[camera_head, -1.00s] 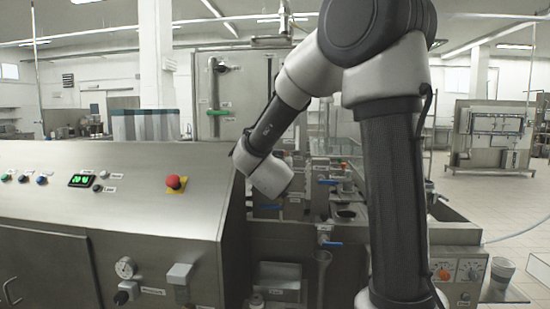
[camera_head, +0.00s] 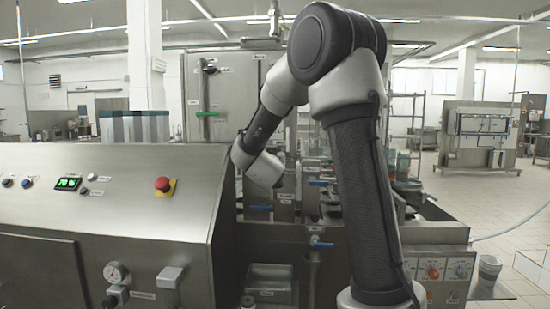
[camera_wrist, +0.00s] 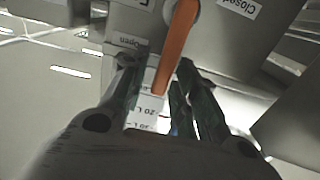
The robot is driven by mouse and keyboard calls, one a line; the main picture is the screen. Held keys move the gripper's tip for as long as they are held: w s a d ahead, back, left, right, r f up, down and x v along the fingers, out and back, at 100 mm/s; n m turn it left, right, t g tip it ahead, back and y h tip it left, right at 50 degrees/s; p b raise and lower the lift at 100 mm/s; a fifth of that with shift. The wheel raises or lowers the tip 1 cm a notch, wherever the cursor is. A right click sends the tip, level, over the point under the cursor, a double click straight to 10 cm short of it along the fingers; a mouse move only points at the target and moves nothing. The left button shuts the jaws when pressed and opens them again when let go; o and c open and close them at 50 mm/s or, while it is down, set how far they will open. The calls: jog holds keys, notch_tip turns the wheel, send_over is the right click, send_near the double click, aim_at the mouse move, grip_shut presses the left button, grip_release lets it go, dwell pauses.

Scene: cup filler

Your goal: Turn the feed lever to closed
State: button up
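An orange lever (camera_wrist: 176,45) hangs from its pivot at the top of the wrist view. It slants down and slightly left. A label reading "Open" (camera_wrist: 127,41) is left of it and a label reading "Closed" (camera_wrist: 237,8) is at upper right; both appear upside down. My gripper (camera_wrist: 162,90) is open, with one finger on each side of the lever's free end. Gaps show beside the lever, and I cannot tell whether either finger touches it. In the head view my gripper and this lever are hidden behind my wrist and the machinery.
A steel control cabinet with a red stop button (camera_head: 163,184) stands at left, close to my wrist. Blue-handled valves (camera_head: 320,245) and pipework lie below and right of my wrist. A knob panel (camera_head: 445,268) and cup (camera_head: 489,268) are at right. Open floor lies beyond.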

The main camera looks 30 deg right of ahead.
grip_shut()
jog(key=shift+w+a, duration=0.1)
jog(key=shift+a, duration=0.05)
jog(key=w+a+f+n, duration=0.3)
jog(key=a+f+n, duration=0.2)
jog(key=n, duration=1.3)
jog(key=shift+w+f, duration=0.2)
jog(key=shift+f, duration=0.6)
jog(key=shift+a, duration=0.1)
jog(key=shift+o, duration=1.7)
grip_release()
